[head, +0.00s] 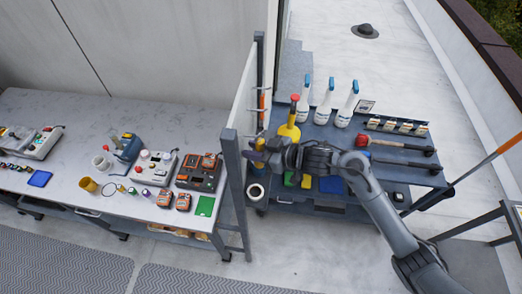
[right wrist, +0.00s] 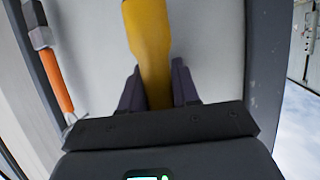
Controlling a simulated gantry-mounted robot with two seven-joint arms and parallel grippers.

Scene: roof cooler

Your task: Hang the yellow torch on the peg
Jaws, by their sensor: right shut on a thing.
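The yellow torch (right wrist: 148,40) is in the right wrist view, its long yellow body running up from between the dark fingers. My right gripper (right wrist: 157,88) is shut on it, in front of a pale panel. In the head view my right gripper (head: 259,157) is beside the upright panel (head: 243,85), at the left end of the cart; the torch is mostly hidden there by the gripper. Thin pegs (head: 257,88) stick out from the panel; I cannot tell which is free. The torch is not visibly touching a peg. My left gripper is not in view.
An orange-handled tool (head: 262,103) hangs on the panel, also seen in the right wrist view (right wrist: 52,70). The cart (head: 400,175) holds a yellow can (head: 290,129) with a red top, several spray bottles (head: 325,105) and a red-headed mallet (head: 364,141). A cluttered workbench (head: 75,115) stands left.

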